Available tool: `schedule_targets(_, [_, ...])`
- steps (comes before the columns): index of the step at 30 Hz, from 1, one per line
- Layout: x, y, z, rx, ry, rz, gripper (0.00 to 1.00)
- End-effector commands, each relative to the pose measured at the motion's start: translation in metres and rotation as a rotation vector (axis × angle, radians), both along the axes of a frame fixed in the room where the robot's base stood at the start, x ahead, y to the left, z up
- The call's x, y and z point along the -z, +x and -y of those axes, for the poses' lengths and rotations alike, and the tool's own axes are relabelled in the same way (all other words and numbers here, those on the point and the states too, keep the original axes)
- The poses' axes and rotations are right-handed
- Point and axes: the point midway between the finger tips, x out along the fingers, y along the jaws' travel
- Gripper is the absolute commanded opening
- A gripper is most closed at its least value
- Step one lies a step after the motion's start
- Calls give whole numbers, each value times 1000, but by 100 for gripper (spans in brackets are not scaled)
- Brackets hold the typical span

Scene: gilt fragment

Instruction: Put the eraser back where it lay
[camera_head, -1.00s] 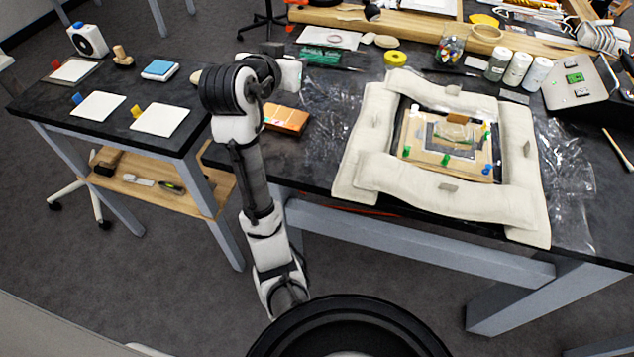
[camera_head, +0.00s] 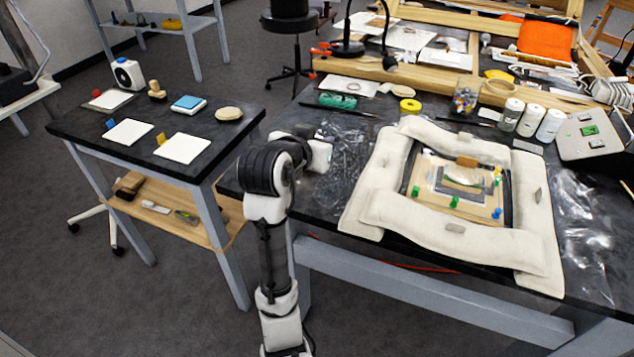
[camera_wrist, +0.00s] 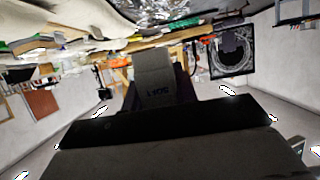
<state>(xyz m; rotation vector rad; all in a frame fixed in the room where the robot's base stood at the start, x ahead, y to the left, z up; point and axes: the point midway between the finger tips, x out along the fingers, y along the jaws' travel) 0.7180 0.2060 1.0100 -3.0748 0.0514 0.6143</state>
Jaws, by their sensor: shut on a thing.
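The eraser (camera_wrist: 154,78) is a grey block with dark lettering that reads upside down in the wrist view. My gripper (camera_wrist: 157,98) is shut on it, and its far end sticks out beyond the dark fingers. In the head view my gripper (camera_head: 318,153) is over the left end of the dark workbench (camera_head: 345,205), to the left of the padded frame. My arm hides much of the hand there, and I cannot clearly make out the eraser in that view. No marked resting place for the eraser can be told.
Cream padded bolsters (camera_head: 375,180) surround a small framed piece (camera_head: 462,180) on the bench. A green tool (camera_head: 338,100), yellow tape roll (camera_head: 410,105) and white jars (camera_head: 530,119) stand behind. A dark side table (camera_head: 85,128) at left holds white cards (camera_head: 183,148) and a blue-topped pad (camera_head: 187,103).

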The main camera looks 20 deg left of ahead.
Motion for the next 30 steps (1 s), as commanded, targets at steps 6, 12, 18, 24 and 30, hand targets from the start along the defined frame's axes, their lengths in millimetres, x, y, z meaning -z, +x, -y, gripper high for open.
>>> schedule_targets(6, [50,-1,0,-1,-5,-3,6])
schedule_targets(12, [73,0,0,0,0,1,6])
schedule_targets(18, [88,0,0,0,-1,-1,6])
schedule_targets(24, [113,0,0,0,0,0,6])
schedule_targets(30, [113,0,0,0,2,1,6])
